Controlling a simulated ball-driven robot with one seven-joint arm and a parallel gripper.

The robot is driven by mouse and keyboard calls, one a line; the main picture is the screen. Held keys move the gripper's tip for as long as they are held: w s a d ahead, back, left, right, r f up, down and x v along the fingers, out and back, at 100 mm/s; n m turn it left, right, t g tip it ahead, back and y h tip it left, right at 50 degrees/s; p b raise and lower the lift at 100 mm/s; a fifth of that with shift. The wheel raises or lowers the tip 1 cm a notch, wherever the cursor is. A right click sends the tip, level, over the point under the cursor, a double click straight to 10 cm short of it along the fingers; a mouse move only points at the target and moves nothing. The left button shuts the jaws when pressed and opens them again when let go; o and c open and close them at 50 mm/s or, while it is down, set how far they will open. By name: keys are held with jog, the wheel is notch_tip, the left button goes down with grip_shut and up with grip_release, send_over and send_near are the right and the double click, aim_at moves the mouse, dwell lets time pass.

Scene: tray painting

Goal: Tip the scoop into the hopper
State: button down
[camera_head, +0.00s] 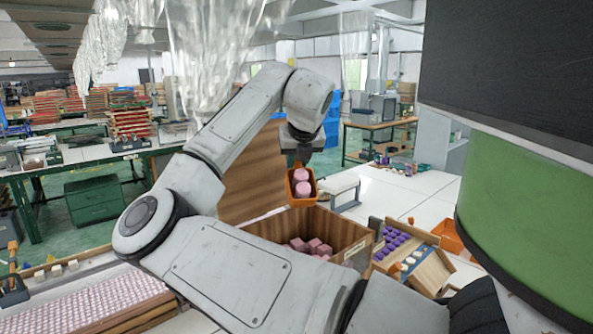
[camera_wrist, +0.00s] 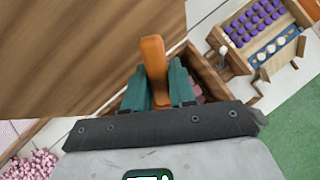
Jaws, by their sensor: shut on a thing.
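The orange scoop (camera_head: 291,197) hangs below my gripper (camera_head: 300,160) in the head view, with pink rounded pieces (camera_head: 303,188) in it. In the wrist view my gripper (camera_wrist: 159,84) has its teal fingers shut on the scoop's orange handle (camera_wrist: 153,55). The scoop's bowl is hidden there. The open-topped brown wooden box, which looks like the hopper (camera_head: 348,246), lies below the scoop in the head view and holds several dusky pink blocks (camera_head: 312,247). Part of its rim (camera_wrist: 207,72) shows beside the fingers in the wrist view. The scoop appears apart from the box.
A tall wooden panel (camera_head: 250,175) rises behind the box and fills the left of the wrist view. To the right is a wooden rack (camera_head: 418,262) with purple pieces (camera_head: 392,241). A pink beaded surface (camera_head: 95,308) lies front left. White tabletop (camera_head: 425,192) is partly clear behind.

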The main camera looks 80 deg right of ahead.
jog(key=shift+s+a+r+t+h+b, duration=0.2)
jog(key=shift+a+h+b, duration=0.3)
jog(key=shift+b, duration=1.2)
jog(key=shift+s+a+r+t+h+b, duration=0.1)
jog(key=shift+a+r+t+h+b, duration=0.15)
jog(key=shift+h+b, duration=0.95)
jog(key=shift+s+a+r+t+h+b, duration=0.15)
jog(key=shift+s+a+t+h+b, duration=0.2)
jog(key=shift+a+h+b, duration=0.95)
jog(key=shift+s+a+r+t+h+b, duration=0.25)
jog(key=shift+a+t+h+b, duration=0.15)
jog(key=shift+b, duration=1.75)
jog(key=shift+s+a+r+t+h+b, duration=0.1)
jog(key=shift+s+a+t+h+b, duration=0.2)
jog(key=shift+a+h+b, duration=1)
jog(key=shift+d+y+b, duration=0.4)
jog(key=shift+d+y, duration=0.05)
jog(key=shift+y, duration=0.05)
